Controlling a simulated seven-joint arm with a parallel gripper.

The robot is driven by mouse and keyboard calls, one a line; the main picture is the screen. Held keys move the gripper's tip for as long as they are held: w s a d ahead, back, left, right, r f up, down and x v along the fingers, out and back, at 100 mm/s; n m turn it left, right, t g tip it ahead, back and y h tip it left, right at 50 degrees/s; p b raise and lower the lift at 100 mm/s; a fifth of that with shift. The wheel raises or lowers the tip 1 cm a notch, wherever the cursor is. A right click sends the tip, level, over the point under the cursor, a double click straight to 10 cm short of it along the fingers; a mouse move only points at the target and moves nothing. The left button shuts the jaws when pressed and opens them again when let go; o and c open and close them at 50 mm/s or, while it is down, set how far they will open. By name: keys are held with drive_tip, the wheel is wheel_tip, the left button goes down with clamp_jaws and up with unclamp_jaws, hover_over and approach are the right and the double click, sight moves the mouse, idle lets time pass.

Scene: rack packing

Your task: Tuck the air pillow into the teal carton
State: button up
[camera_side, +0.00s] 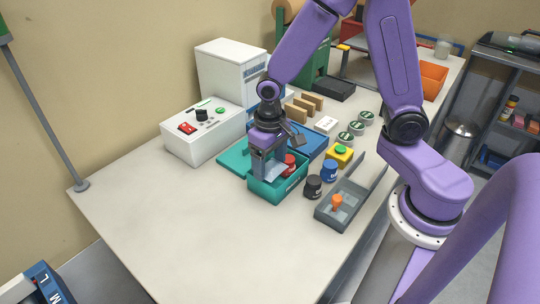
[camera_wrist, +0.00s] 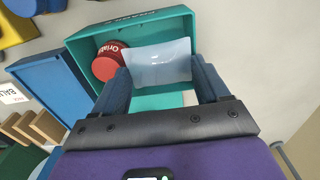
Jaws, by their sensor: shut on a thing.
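The teal carton (camera_side: 275,190) stands open on the table in the side view, and it also shows in the wrist view (camera_wrist: 179,24). My gripper (camera_side: 266,174) points down over the carton. In the wrist view its two blue-grey fingers (camera_wrist: 162,80) are shut on the pale, translucent air pillow (camera_wrist: 160,62), one at each end. The pillow is at the carton's opening; how deep it sits is hard to tell. A red tin (camera_wrist: 107,62) stands inside the carton beside the pillow, and its lid shows in the side view (camera_side: 290,164).
A blue carton (camera_side: 312,143) stands right behind the teal one. A black jar (camera_side: 313,187), a blue jar (camera_side: 330,171) and a grey tray (camera_side: 347,203) are to the right. A white control box (camera_side: 203,132) is at the left. The front left table is clear.

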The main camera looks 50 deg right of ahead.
drive_tip(key=o, duration=1)
drive_tip(key=shift+r, duration=0.1)
wheel_tip(320, 180, up, 17)
drive_tip(key=s+d+f+n, duration=0.1)
drive_tip(key=s+f+n, duration=0.2)
drive_tip(key=s+n, duration=0.3)
drive_tip(key=s+d+f+n, duration=0.1)
drive_tip(key=s+f+n, duration=0.3)
drive_tip(key=s, duration=0.9)
drive_tip(key=n, duration=0.2)
drive_tip(key=shift+d+n, duration=0.2)
drive_tip(key=shift+n, duration=0.1)
